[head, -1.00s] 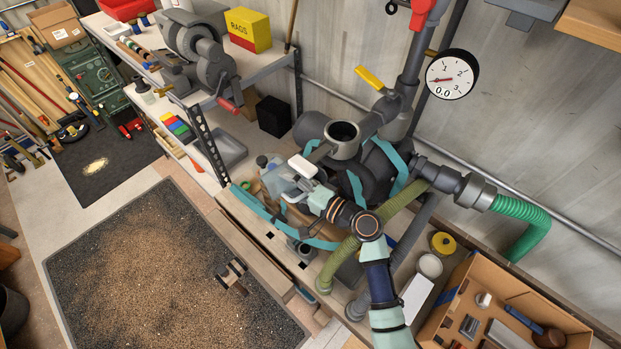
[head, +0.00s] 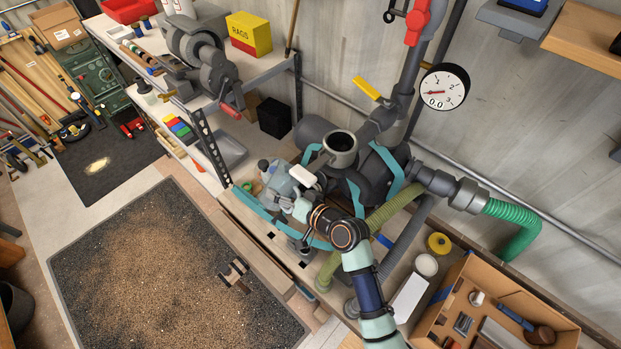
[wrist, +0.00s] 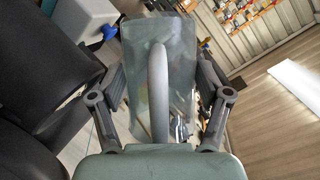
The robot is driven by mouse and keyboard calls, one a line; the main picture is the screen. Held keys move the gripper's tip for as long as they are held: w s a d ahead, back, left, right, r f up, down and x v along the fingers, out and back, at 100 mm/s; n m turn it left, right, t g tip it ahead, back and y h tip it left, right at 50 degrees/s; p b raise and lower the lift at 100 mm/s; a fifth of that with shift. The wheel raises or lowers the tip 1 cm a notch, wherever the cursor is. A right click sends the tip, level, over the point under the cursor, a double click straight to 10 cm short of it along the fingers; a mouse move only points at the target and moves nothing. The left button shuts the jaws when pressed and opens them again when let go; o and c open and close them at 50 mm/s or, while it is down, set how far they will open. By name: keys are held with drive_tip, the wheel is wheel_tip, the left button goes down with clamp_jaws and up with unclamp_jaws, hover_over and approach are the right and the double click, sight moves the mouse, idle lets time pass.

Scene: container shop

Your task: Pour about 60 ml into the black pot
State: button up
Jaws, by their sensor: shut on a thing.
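My gripper (head: 298,207) is shut on a translucent pale-blue jug (head: 280,180), at the near left side of the pump. In the wrist view the jug (wrist: 181,85) and its curved grey handle (wrist: 160,95) sit between the fingers of my gripper (wrist: 160,90). I cannot tell the liquid level or the jug's exact tilt. A dark grey, round, open-topped pot (head: 340,157) stands on top of the pump, to the upper right of the jug and apart from it. Its inside looks dark. No stream of liquid shows.
A yellow-handled valve (head: 367,87) and a gauge (head: 445,87) reading 0.0 stand behind the pot. Teal straps (head: 387,168) and a green hose (head: 395,208) lie close to my arm.

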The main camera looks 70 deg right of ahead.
wheel_tip(320, 180, down, 8)
drive_tip(key=w+a+n+g+h+b, duration=0.2)
drive_tip(key=a+n, duration=0.1)
drive_tip(key=n, duration=0.2)
drive_tip(key=shift+w+g+h, duration=0.15)
drive_tip(key=shift+g+h, duration=0.25)
idle(0.6)
